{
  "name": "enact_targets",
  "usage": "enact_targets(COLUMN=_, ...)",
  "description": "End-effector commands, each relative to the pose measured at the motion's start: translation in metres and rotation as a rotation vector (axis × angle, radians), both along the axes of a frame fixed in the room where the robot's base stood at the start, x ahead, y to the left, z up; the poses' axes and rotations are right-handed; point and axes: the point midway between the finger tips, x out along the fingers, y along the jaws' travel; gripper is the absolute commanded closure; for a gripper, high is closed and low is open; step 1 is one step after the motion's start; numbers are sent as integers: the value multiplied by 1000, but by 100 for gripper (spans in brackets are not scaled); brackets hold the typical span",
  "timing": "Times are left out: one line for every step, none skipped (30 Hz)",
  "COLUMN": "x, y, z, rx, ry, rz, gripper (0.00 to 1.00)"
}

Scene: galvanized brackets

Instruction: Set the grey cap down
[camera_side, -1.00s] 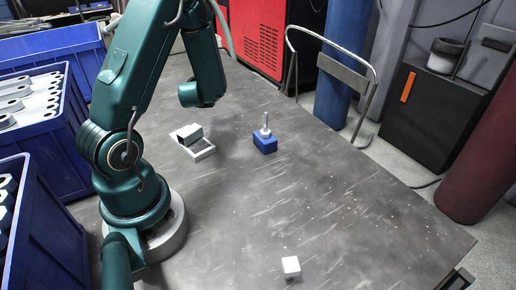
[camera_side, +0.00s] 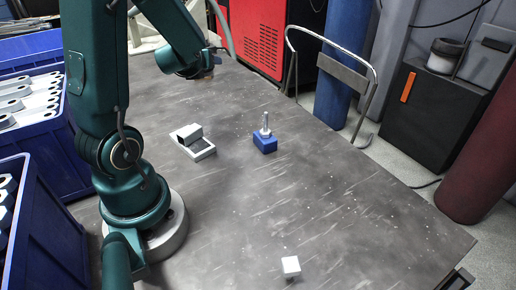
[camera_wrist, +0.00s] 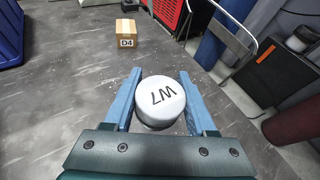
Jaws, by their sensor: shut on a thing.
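The grey cap (camera_wrist: 162,97), pale and round with "W7" on its top, sits between the two blue fingers of my gripper (camera_wrist: 161,74) in the wrist view. My gripper is shut on it, and the cap is held over the grey worktop. In the side view my wrist hangs over the far left part of the worktop, and the cap is hidden there.
A cardboard box (camera_wrist: 126,33) marked "D4" stands ahead in the wrist view. On the worktop (camera_side: 330,205) are a blue block with a metal bolt (camera_side: 265,143), a pale holder with a dark recess (camera_side: 194,141) and a white cube (camera_side: 291,266). Blue bins stand left.

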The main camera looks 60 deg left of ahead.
Motion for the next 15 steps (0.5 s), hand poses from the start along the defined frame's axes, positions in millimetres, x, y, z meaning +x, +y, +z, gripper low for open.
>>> enact_targets(x=11, y=-8, z=0, rx=0, ry=-1, rz=-35, gripper=100)
enact_targets(x=18, y=-13, z=0, rx=1, ry=-2, rz=-54, gripper=100)
enact_targets(x=26, y=-20, z=1, rx=3, ry=-1, rz=-80, gripper=100)
enact_targets(x=33, y=-26, z=1, rx=2, ry=-1, rz=-101, gripper=100)
enact_targets(x=40, y=-33, z=0, rx=2, ry=-1, rz=-125, gripper=100)
enact_targets(x=49, y=-42, z=1, rx=3, ry=-1, rz=-158, gripper=100)
enact_targets(x=57, y=-50, z=1, rx=3, ry=-2, rz=-184, gripper=100)
enact_targets(x=65, y=-59, z=0, rx=3, ry=-1, rz=-212, gripper=100)
enact_targets(x=76, y=-72, z=1, rx=4, ry=-1, rz=-252, gripper=100)
enact_targets(x=84, y=-83, z=1, rx=4, ry=-1, rz=-285, gripper=100)
enact_targets(x=92, y=-95, z=1, rx=5, ry=-2, rz=-319, gripper=100)
enact_targets(x=103, y=-112, z=1, rx=4, ry=-2, rz=-366, gripper=100)
enact_targets(x=110, y=-125, z=1, rx=5, ry=-1, rz=-401, gripper=100)
enact_targets(x=117, y=-138, z=1, rx=4, ry=-2, rz=-435, gripper=100)
enact_targets(x=125, y=-155, z=1, rx=3, ry=-2, rz=-477, gripper=100)
